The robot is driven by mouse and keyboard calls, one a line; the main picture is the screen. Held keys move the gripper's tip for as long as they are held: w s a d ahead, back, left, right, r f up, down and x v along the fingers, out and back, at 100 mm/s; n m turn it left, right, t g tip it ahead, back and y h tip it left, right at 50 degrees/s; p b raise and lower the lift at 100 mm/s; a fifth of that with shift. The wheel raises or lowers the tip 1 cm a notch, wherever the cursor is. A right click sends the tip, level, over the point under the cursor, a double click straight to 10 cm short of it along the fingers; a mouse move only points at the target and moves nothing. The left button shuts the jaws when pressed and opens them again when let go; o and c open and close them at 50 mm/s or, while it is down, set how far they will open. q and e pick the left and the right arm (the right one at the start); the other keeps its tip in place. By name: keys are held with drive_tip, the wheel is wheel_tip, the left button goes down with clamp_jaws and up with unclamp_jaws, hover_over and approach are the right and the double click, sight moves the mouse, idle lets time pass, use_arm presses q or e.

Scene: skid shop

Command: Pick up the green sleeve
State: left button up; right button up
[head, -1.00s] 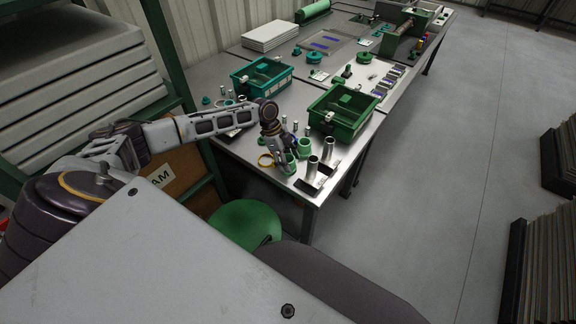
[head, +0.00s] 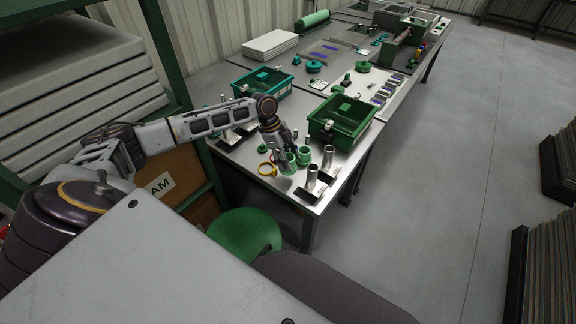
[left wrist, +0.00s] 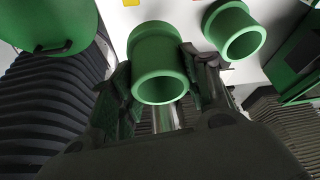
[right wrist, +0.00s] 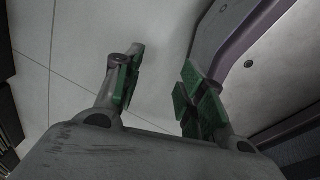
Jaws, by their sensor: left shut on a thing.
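A green sleeve (left wrist: 158,78), a short hollow tube with a wider collar, sits between the two fingers of my left gripper (left wrist: 160,85) in the left wrist view. The fingers are shut on its sides. In the head view my left gripper (head: 282,152) is over the near end of the steel table, and the held sleeve (head: 287,167) is partly hidden by the fingers. I cannot tell whether its base is clear of the table. A second green sleeve (left wrist: 235,32) stands beside it, also in the head view (head: 304,155). My right gripper (right wrist: 160,92) is open and empty.
Two metal tubes (head: 312,178) stand in a dark holder to the right. A yellow ring (head: 267,169) lies to the left. A green bin (head: 352,142) and a teal bin (head: 250,92) stand behind. A green stool (head: 243,232) is by the table's front.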

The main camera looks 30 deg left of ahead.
use_arm(q)
wheel_tip(320, 180, up, 5)
drive_tip(key=shift+f, duration=0.1)
use_arm(e)
drive_tip(key=shift+a, duration=0.5)
drive_tip(key=shift+d, duration=0.1)
